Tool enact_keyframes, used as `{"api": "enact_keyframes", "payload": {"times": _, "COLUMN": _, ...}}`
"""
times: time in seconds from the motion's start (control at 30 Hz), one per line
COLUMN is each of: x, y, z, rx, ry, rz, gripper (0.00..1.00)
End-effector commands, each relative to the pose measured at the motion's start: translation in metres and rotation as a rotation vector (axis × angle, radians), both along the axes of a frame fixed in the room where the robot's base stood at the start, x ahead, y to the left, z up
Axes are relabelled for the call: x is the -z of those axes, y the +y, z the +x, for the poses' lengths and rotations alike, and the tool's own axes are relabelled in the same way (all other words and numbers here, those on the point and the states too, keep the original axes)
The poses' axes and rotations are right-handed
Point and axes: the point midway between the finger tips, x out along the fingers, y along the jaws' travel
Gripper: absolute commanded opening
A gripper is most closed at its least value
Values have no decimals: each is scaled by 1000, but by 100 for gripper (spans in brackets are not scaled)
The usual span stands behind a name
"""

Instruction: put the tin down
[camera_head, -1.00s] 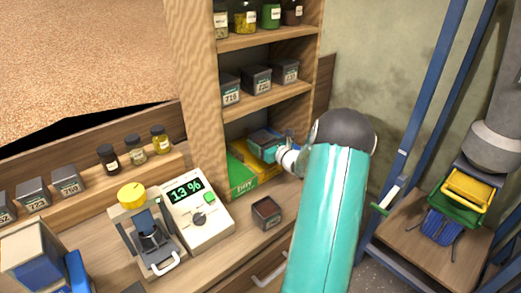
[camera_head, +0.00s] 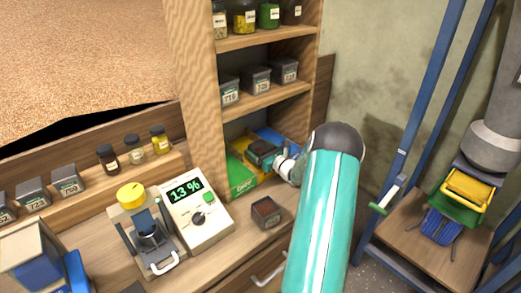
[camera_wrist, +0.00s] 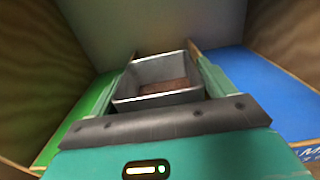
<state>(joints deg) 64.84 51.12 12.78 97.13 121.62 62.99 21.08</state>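The grey open-topped tin (camera_head: 262,152) is in the lowest bay of the wooden shelf, above the coloured mats. In the wrist view the tin (camera_wrist: 158,82) sits upright between the two fingers of my gripper (camera_wrist: 164,60), with some brown stuff inside. My gripper (camera_head: 278,158) is shut on it. A green mat (camera_head: 240,176) lies to the left, a yellow mat (camera_head: 264,172) around the middle, and a blue mat (camera_head: 278,138) to the right. Whether the tin's base touches a mat is hidden.
A second tin with brown contents (camera_head: 266,213) stands on the counter in front of the bay. A meter reading 13 % (camera_head: 197,212) is left of it. Several labelled tins (camera_head: 257,79) fill the shelf above. The bay's wooden side walls are close by.

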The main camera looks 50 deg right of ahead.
Motion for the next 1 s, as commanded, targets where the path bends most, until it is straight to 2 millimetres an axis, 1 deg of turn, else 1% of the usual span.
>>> {"api": "enact_keyframes", "payload": {"times": 0.37, "x": -3, "y": 0, "z": 0, "rx": 0, "ry": 0, "rz": 0, "gripper": 91}}
{"api": "enact_keyframes", "payload": {"times": 0.47, "x": -3, "y": 0, "z": -8, "rx": 1, "ry": 1, "rz": 1, "gripper": 91}}
{"api": "enact_keyframes", "payload": {"times": 0.57, "x": -3, "y": 2, "z": -24, "rx": 1, "ry": 2, "rz": 1, "gripper": 91}}
{"api": "enact_keyframes", "payload": {"times": 0.83, "x": -3, "y": 8, "z": -83, "rx": 3, "ry": 1, "rz": 1, "gripper": 91}}
{"api": "enact_keyframes", "payload": {"times": 0.9, "x": -4, "y": 10, "z": -96, "rx": 2, "ry": 1, "rz": 0, "gripper": 91}}
{"api": "enact_keyframes", "payload": {"times": 1.0, "x": -3, "y": 12, "z": -109, "rx": 2, "ry": 1, "rz": 0, "gripper": 91}}
